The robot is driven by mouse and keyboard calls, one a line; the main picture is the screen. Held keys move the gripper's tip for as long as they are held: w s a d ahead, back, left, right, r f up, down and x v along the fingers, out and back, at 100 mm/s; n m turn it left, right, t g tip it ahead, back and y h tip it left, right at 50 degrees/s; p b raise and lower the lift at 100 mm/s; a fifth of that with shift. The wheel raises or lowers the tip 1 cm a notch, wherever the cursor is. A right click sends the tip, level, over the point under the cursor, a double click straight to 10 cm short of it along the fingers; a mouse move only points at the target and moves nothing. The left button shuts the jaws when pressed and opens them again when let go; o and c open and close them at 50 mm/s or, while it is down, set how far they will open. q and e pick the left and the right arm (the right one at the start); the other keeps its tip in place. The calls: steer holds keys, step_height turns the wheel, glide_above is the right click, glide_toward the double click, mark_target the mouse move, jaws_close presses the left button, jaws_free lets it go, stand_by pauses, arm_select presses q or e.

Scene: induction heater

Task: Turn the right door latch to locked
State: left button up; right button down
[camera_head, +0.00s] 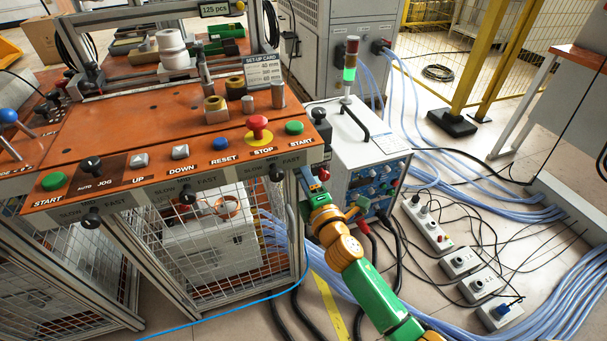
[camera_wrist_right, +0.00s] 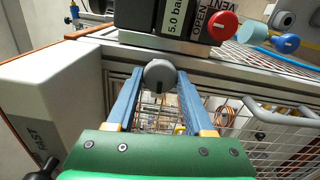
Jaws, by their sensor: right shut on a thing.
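My right gripper (camera_head: 309,180) reaches up to the right front corner of the orange console. In the right wrist view its two blue fingers (camera_wrist_right: 160,78) close around a grey rounded knob (camera_wrist_right: 160,71), just under the console's edge. This knob seems to be the right door latch; its turned position cannot be read. The fingers hide the latch in the head view. The mesh door (camera_head: 261,245) stands below the console, and its mesh also shows behind the fingers in the wrist view. My left gripper is out of view.
A red knob (camera_wrist_right: 223,26) beside an OPEN label sits close above the fingers. A grey bar handle (camera_wrist_right: 280,112) is on the mesh at right. A white power unit (camera_head: 352,140) stands right of the console. Cables and socket boxes (camera_head: 460,261) cover the floor at right.

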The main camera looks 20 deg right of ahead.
steer(key=shift+m, duration=0.6)
steer(key=shift+c, duration=1.5)
jaws_free()
steer(key=s, duration=0.7)
steer(key=shift+d, duration=0.1)
